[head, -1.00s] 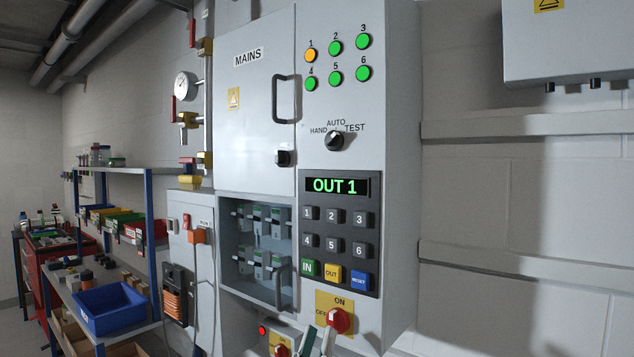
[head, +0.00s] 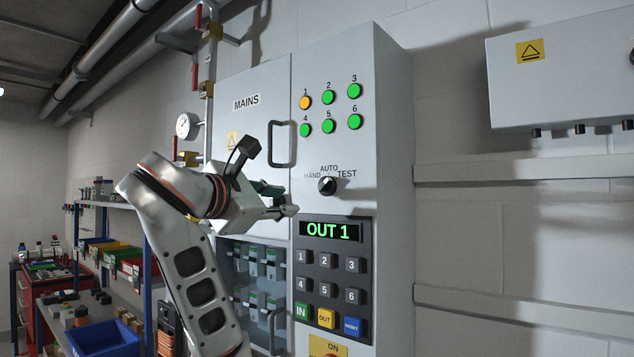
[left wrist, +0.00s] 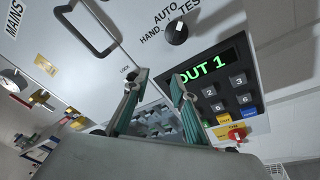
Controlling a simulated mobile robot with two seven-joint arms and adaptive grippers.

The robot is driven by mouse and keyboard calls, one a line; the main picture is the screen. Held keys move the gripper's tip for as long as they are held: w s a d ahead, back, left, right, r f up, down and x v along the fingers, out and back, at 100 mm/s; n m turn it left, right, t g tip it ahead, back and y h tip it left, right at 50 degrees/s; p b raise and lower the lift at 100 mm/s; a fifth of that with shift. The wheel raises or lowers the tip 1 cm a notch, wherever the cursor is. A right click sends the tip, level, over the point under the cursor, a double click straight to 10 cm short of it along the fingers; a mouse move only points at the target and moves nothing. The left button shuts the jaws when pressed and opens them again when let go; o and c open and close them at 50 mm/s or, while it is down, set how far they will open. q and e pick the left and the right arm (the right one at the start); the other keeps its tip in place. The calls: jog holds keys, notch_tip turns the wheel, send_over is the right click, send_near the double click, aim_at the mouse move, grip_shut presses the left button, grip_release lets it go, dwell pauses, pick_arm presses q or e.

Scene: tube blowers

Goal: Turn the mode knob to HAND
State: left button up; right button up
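The mode knob (head: 327,186) is a black round knob on the grey cabinet front, under the labels HAND, AUTO and TEST. It also shows in the left wrist view (left wrist: 176,31), with a white mark on its face. I cannot tell for sure which label the mark points at. My left gripper (head: 284,200) is raised in front of the cabinet, left of and slightly below the knob, apart from it. In the left wrist view its two green fingers (left wrist: 158,80) are spread with nothing between them. My right gripper is not in view.
A keypad panel with an OUT 1 display (head: 334,230) sits below the knob, and round lamps (head: 328,97) above it. The MAINS door handle (head: 281,143) juts out near my left gripper. A grey box (head: 565,85) hangs on the right wall.

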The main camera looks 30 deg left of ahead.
aim_at(324, 184)
pick_arm(q)
jog(key=s+d+r+m+h, duration=0.3)
jog(key=d+r+h, duration=0.1)
jog(key=d, duration=0.1)
jog(key=shift+t, duration=0.4)
jog(key=shift+w+d+f+p, duration=0.1)
jog(key=shift+w+p, duration=0.05)
jog(key=shift+w, duration=1.2)
jog(key=shift+w+a+f+p, duration=0.1)
jog(key=shift+w+f+p, duration=0.1)
jog(key=shift+w, duration=1.15)
jog(key=shift+w+d+f+p, duration=0.1)
jog(key=shift+w+p, duration=0.05)
jog(key=shift+w, duration=1.2)
grip_shut()
